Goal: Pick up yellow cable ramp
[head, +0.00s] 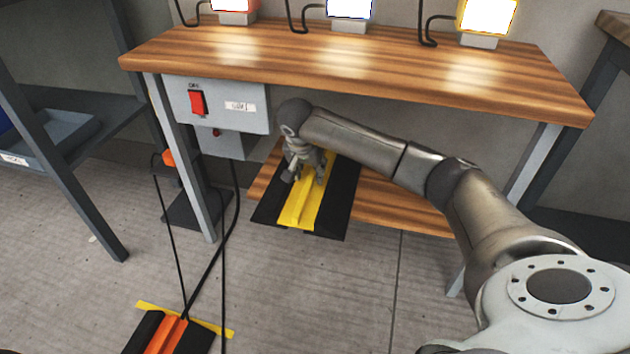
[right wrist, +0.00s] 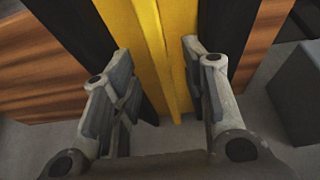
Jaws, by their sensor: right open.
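The yellow cable ramp (head: 301,204) has a yellow middle strip and black sides. It lies on the low wooden shelf under the workbench, its near end reaching past the shelf's front edge. My right gripper (head: 307,177) is over it in the head view. In the right wrist view the open fingers (right wrist: 160,90) stand on either side of the ramp's yellow strip (right wrist: 160,50). Whether they touch it I cannot tell. The arm hides part of the ramp's far end. My left gripper is not in view.
The workbench top (head: 350,75) is above my right arm, with lamps on it. A grey switch box (head: 235,105) hangs at its left, with cables down to the floor. An orange and black ramp (head: 168,335) lies on the floor. The wooden shelf (head: 400,205) has bare room at right.

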